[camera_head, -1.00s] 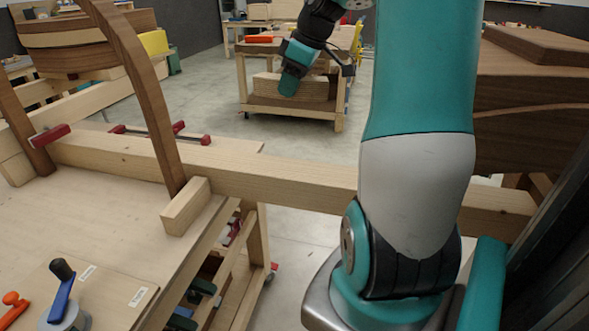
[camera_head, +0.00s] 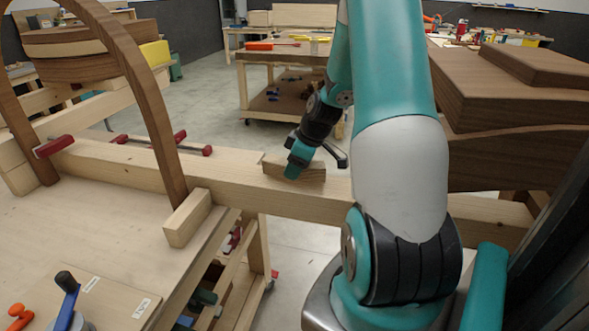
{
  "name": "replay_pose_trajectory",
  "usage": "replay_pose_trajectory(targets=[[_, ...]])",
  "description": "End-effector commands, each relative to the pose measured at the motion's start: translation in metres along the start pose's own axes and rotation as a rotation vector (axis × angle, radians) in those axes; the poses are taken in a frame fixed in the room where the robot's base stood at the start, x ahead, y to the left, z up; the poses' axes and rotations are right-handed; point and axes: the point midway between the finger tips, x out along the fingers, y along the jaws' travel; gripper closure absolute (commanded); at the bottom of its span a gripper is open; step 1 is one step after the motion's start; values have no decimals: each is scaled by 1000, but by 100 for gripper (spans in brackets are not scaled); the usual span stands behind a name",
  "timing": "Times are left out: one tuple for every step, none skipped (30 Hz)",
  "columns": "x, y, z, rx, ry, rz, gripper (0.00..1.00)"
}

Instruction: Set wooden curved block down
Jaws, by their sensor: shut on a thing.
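The wooden curved block (camera_head: 313,173) is a short piece of pale wood. My gripper (camera_head: 292,176) is shut on it, near the middle of the view. The gripper body covers part of the block, and the fingertips are hard to make out. The block overlaps the upper edge of the long pale beam (camera_head: 240,186) in the picture. I cannot tell whether it touches the beam or hangs above it.
A workbench (camera_head: 110,215) with a curved brown wooden piece (camera_head: 150,105) and red clamps (camera_head: 54,146) is at left. Stacked dark wooden forms (camera_head: 515,95) stand at right. A small pale block (camera_head: 187,218) sits on the bench edge. Bare floor (camera_head: 215,110) lies behind the beam.

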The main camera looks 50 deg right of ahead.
Motion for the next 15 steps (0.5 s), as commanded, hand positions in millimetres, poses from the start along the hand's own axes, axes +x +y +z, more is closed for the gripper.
replay_pose_trajectory(targets=[[6,-1,2,0,-1,-3,83],[8,-1,4,0,-1,-3,83],[11,0,4,0,0,-1,83],[12,0,5,0,0,0,83],[13,0,5,0,0,0,83],[13,0,5,-1,1,1,83],[13,0,5,-1,1,1,83],[13,0,5,-1,1,1,83],[13,0,5,-1,1,1,83],[13,0,5,-1,1,1,83],[13,0,5,0,1,1,83],[14,0,6,0,1,1,83],[15,0,6,0,1,1,83],[16,0,7,0,1,1,83],[16,0,7,0,0,1,50]])
